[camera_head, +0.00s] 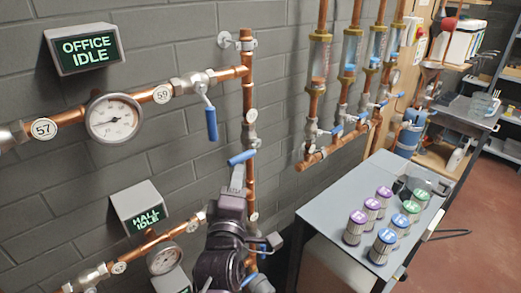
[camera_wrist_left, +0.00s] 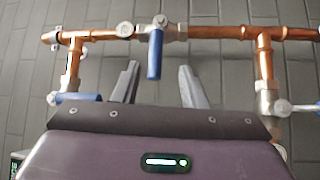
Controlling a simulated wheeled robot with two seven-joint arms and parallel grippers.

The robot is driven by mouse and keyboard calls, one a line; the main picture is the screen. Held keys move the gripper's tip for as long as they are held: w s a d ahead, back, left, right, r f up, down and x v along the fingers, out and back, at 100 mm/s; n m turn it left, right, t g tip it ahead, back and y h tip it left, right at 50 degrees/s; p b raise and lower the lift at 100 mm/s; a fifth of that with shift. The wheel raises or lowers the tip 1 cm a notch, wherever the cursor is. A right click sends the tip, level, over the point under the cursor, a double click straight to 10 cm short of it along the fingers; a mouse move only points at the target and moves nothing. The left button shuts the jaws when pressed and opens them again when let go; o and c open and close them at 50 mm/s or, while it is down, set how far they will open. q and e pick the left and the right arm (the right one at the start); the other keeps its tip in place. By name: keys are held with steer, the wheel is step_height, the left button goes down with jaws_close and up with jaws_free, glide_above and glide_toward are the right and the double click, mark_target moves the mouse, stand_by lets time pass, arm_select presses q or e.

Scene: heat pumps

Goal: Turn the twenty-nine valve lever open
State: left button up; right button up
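A blue valve lever (camera_head: 241,157) sits on the vertical copper pipe and points out from it to the left. It also shows in the left wrist view (camera_wrist_left: 154,55). A round tag (camera_wrist_left: 125,30) lies beside this valve, but its number is not readable. My left gripper (camera_wrist_left: 159,67) is open, with the lever's end between its two fingers and a gap on both sides. In the head view this gripper (camera_head: 237,178) comes up from below at the lever and partly hides the pipe. My right gripper is not in view.
Another blue lever (camera_head: 211,122) hangs from the upper horizontal pipe near tag 59. A gauge (camera_head: 113,118) and an "OFFICE IDLE" display (camera_head: 84,48) are at the left, with a "HALL IDLE" display (camera_head: 141,206) below. A grey table (camera_head: 318,213) holding several numbered cylinders stands to the right.

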mark_target(240, 162)
arm_select(q)
steer(key=shift+w+r, duration=0.3)
steer(key=shift+r, duration=0.15)
steer(key=p+x, duration=0.2)
steer(key=x, duration=0.4)
steer(key=shift+p, duration=0.35)
steer(key=shift+w, duration=0.3)
steer(key=shift+c, duration=0.2)
steer(key=shift+f, duration=0.1)
jaws_close()
